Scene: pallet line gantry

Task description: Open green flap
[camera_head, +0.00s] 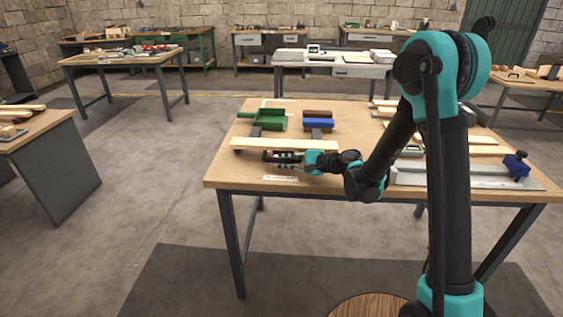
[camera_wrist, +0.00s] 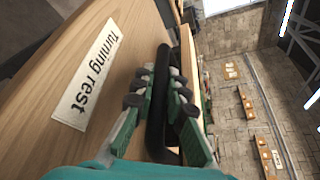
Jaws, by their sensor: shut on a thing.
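The green piece (camera_head: 262,122) sits at the back left of the workbench in the head view, tray-like, with a dark grey arm in front of it. I cannot tell whether it is the flap or how far it is open. My gripper (camera_head: 283,157) is low over the front left of the bench, apart from the green piece, with a pale strip between them. In the wrist view, the fingers of my gripper (camera_wrist: 158,98) are shut on a black rounded bar (camera_wrist: 162,58). The bar's lower part is partly hidden between the fingers.
A label reading "Turning rest" (camera_wrist: 86,75) lies on the bench beside the bar. The long pale strip (camera_head: 284,144) lies behind my gripper. A blue piece (camera_head: 318,124) stands right of the green one. A grey rail with a blue clamp (camera_head: 516,165) is at the right.

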